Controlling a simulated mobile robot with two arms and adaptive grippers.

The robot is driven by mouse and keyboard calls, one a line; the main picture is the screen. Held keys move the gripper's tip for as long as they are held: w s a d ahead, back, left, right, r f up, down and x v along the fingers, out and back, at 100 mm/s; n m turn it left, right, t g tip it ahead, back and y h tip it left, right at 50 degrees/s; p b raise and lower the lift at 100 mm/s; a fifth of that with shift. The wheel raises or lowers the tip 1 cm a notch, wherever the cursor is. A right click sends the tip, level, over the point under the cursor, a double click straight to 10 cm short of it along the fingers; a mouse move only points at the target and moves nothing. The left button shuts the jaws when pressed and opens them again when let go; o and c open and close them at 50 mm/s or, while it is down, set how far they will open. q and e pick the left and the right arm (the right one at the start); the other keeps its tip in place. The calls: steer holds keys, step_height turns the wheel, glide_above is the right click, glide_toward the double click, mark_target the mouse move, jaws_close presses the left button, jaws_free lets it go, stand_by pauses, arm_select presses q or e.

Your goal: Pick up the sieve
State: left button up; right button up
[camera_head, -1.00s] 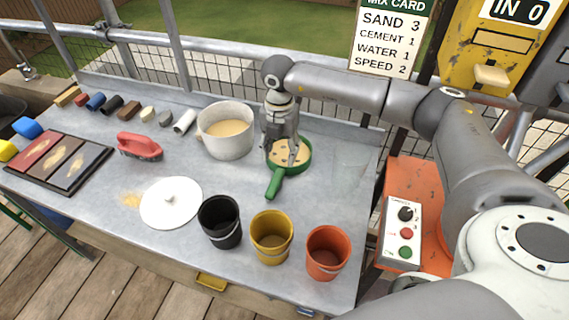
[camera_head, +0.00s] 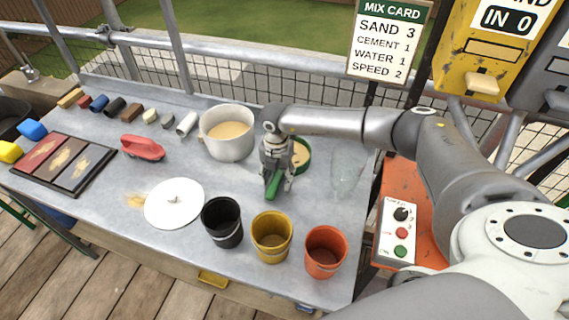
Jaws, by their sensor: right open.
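The green sieve (camera_head: 305,155) lies on the metal bench, right of the grey pot. Its round pan is partly hidden behind my right gripper (camera_head: 276,187). Its green handle (camera_head: 272,186) points toward the front of the bench. My right gripper points down over the handle, with its open fingers to either side of it. I cannot tell whether the fingers touch the handle. My left gripper is not in view.
A grey pot (camera_head: 228,146) of sand-coloured material stands left of the sieve. Black (camera_head: 222,225), yellow (camera_head: 271,239) and orange (camera_head: 325,254) buckets line the front edge. A clear glass-like object (camera_head: 345,180) stands to the right.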

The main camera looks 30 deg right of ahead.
jaws_close()
steer(key=shift+r, duration=0.15)
